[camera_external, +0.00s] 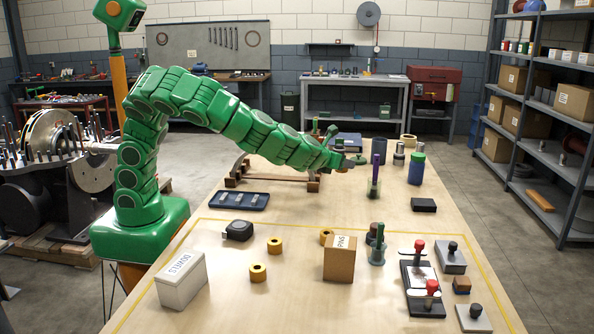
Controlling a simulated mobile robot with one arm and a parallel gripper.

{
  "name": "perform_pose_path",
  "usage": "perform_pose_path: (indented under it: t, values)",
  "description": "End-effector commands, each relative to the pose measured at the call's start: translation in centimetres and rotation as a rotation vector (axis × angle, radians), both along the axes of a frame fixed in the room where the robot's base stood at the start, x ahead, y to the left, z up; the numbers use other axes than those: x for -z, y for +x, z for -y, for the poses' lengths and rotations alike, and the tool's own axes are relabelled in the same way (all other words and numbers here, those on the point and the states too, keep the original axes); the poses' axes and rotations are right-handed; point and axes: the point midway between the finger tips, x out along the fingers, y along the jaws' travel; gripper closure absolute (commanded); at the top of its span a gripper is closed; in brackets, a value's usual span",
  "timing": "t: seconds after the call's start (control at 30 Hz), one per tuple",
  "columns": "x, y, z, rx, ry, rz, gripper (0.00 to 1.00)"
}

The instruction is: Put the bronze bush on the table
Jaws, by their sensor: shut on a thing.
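My gripper (350,162) is at the end of the green arm, above the far middle of the wooden table (215,290). It is shut on a small bronze-coloured piece, which looks like the bronze bush (343,169); it is mostly hidden by the jaws, and its shape is hard to make out. Similar yellow-bronze rings lie on the table: one (275,245) near the black tape measure, one (258,272) nearer the front, and one (326,236) partly behind the PINS box.
The PINS box (338,262) and the DOWELS box (181,281) stand at the front. A dark tray (239,201) lies left of centre. A purple-topped holder (375,178) stands near my gripper. A green-capped bottle (416,170) stands further right. The table's middle has clear room.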

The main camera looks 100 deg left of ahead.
Motion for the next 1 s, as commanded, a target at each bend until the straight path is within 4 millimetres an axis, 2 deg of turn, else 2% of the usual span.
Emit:
perform_pose_path:
  t: [0.03, 0.1, 0.33, 0.7, 0.83, 1.0]
  values:
    - [0.0, 0.1, -1.6, -0.012, 0.000, 0.000, 0.96]
    - [0.0, 0.3, -3.3, -0.021, 0.000, 0.000, 0.96]
    - [0.2, 0.4, -9.3, -0.053, 0.001, -0.001, 0.96]
    - [0.5, -0.6, -18.5, -0.101, 0.000, -0.001, 0.96]
    - [0.6, -1.1, -21.0, -0.116, 0.001, 0.000, 0.96]
    - [0.7, -1.5, -22.8, -0.124, 0.000, 0.001, 0.96]
